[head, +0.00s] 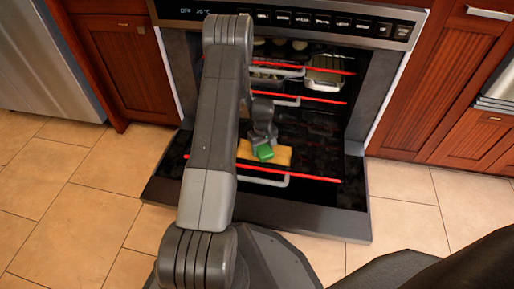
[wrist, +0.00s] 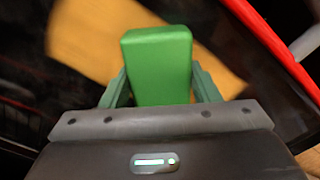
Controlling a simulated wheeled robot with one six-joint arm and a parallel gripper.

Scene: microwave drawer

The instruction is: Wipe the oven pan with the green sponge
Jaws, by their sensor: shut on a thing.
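A green sponge (head: 264,152) is held in my gripper (head: 263,142). In the wrist view the green sponge (wrist: 158,62) stands between the two fingers of my gripper (wrist: 156,88), which are shut on its sides. The lowest oven pan (head: 312,166) is dark, with a red front edge and a pale handle, and is pulled out over the lowered oven door. A flat yellow patch (head: 283,156) lies on the pan behind the sponge; it also shows in the wrist view (wrist: 85,40). I cannot tell whether the sponge touches it.
The oven is open, with its door (head: 350,210) folded down. Higher racks with red front edges (head: 335,100) and a metal tin (head: 326,75) are inside. Wooden cabinets (head: 118,62) stand on both sides. Tiled floor (head: 70,190) is clear at the left.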

